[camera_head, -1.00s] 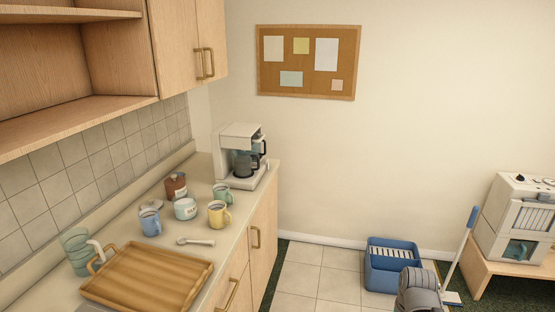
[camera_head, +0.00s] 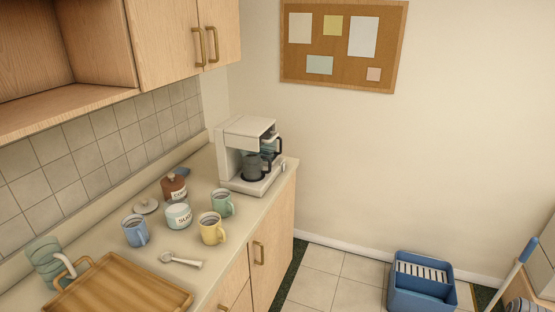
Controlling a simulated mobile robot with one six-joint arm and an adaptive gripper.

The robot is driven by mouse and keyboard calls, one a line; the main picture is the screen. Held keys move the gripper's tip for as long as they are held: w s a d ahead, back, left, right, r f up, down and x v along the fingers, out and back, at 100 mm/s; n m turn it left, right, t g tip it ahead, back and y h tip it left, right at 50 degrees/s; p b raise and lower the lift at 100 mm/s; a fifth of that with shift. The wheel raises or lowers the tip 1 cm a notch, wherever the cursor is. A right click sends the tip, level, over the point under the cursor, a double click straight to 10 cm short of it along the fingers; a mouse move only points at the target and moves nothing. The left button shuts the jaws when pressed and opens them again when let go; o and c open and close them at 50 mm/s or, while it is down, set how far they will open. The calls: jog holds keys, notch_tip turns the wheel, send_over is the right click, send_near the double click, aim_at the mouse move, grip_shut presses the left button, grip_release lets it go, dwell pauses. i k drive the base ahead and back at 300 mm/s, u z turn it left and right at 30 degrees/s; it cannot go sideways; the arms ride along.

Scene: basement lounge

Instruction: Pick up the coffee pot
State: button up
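The coffee pot (camera_head: 255,167) is dark, see-through glass with a black handle toward the right. It sits upright on the base plate of the white coffee maker (camera_head: 247,132). The maker stands at the far end of the counter, near the back wall. Its upper housing covers part of the pot's top. My gripper is not in view, so its state and its distance from the pot do not show.
On the counter (camera_head: 225,254) in front of the maker stand a green mug (camera_head: 222,204), yellow mug (camera_head: 211,230), blue mug (camera_head: 135,232), sugar jar (camera_head: 178,215) and brown canister (camera_head: 174,187). A scoop (camera_head: 182,260) and wooden tray (camera_head: 122,290) lie nearer. Cabinets (camera_head: 183,40) overhang. A blue bucket (camera_head: 420,290) stands on the floor.

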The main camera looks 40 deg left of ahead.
aim_at(251, 162)
jog(key=i, duration=0.75)
jog(key=u, duration=0.6)
jog(key=i, duration=1.15)
jog(key=u, duration=0.65)
jog(key=k, duration=0.95)
jog(key=u, duration=0.05)
jog(key=i, duration=0.3)
jog(key=u, duration=0.1)
